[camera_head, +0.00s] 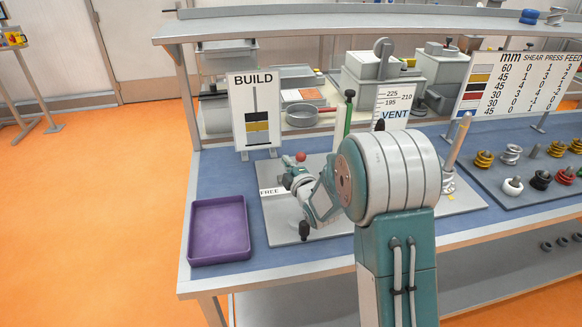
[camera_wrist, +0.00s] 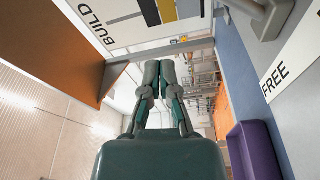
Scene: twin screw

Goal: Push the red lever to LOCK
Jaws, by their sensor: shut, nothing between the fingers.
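The red lever shows as a red ball knob (camera_head: 300,157) on the grey baseplate (camera_head: 279,228), just behind my gripper in the head view. Its shaft is mostly hidden by my gripper. A white FREE label (camera_head: 270,191) lies on the plate to the left; it also shows at the right of the wrist view (camera_wrist: 278,75). No LOCK label can be read. My gripper (camera_head: 289,180) is just in front of and below the red knob; I cannot tell if it touches the lever. In the wrist view my gripper (camera_wrist: 160,70) has its fingers together, with nothing between them.
A purple tray (camera_head: 219,203) sits at the bench's left front. The BUILD sign (camera_head: 256,110) stands behind the lever. A green upright handle (camera_head: 348,115), the VENT sign (camera_head: 393,103) and a pale post (camera_head: 459,140) stand nearby. Several coloured rings on a dark board (camera_head: 500,165) are at right.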

